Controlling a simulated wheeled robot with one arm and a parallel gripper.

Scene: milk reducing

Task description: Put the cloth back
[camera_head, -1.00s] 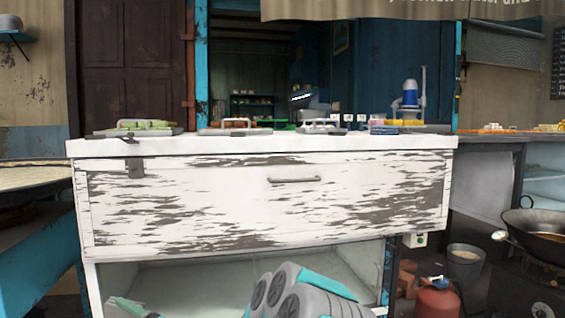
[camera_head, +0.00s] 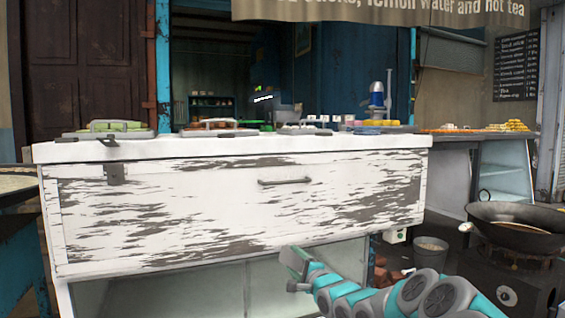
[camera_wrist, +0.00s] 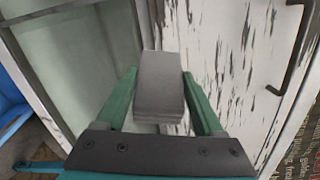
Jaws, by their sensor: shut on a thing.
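My gripper (camera_wrist: 158,78) is shut on a grey folded block, which looks like the cloth (camera_wrist: 160,92); it sits between the two green fingers in the wrist view. In the head view my gripper (camera_head: 297,268) is low in the middle, in front of the lower part of the white counter (camera_head: 240,210). The held cloth is too small to make out clearly there. The wrist view shows the counter's worn white front and glass panel close behind the cloth.
The counter front has a dark handle (camera_head: 285,181). Lidded trays (camera_head: 108,130) and small goods stand along its top. A wok (camera_head: 515,228) on a stove and a bucket (camera_head: 430,253) are at the right. A blue table edge (camera_head: 20,240) is at the left.

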